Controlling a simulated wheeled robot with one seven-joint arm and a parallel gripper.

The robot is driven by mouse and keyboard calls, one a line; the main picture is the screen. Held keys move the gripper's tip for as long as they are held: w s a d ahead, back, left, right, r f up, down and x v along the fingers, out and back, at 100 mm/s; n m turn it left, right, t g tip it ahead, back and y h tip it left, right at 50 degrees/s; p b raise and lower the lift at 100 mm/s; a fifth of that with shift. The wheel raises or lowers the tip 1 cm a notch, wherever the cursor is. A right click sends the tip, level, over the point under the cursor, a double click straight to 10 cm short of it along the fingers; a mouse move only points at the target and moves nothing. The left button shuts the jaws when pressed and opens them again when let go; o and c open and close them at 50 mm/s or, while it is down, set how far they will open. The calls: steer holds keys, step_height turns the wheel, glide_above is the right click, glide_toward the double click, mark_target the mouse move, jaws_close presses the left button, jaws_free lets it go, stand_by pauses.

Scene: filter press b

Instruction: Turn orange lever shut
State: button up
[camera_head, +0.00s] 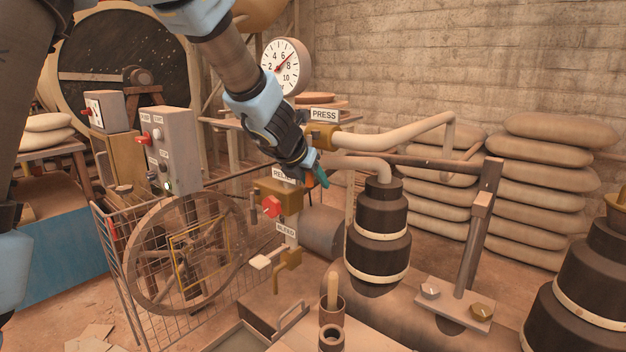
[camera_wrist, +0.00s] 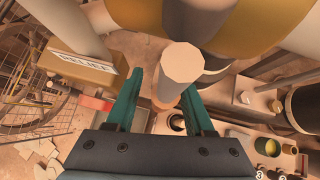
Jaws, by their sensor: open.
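My gripper (camera_head: 317,173) is in the middle of the head view, just below the PRESS sign and beside the RELIEF sign. Its teal fingers also show in the wrist view (camera_wrist: 162,84), apart. A stubby cylinder (camera_wrist: 181,63) with a pale end face and orange-brown side shows between and beyond the fingertips. I cannot tell whether it is the orange lever or whether a finger touches it. The brass PRESS valve body (camera_head: 320,137) is just above my gripper.
The RELIEF block (camera_wrist: 60,72) with its red knob (camera_head: 271,206) is close at left. The BLEED tap (camera_head: 288,262) is lower. A dark ringed column (camera_head: 378,240) and pale pipe (camera_head: 400,140) are at right. A handwheel (camera_head: 190,250) stands behind wire mesh at left.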

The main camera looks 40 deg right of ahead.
steer(key=shift+r, duration=0.1)
steer(key=p+v, duration=0.4)
steer(key=v, duration=0.6)
steer(key=shift+s+a, duration=0.2)
steer(key=shift+a, duration=0.05)
steer(key=shift+r, duration=0.15)
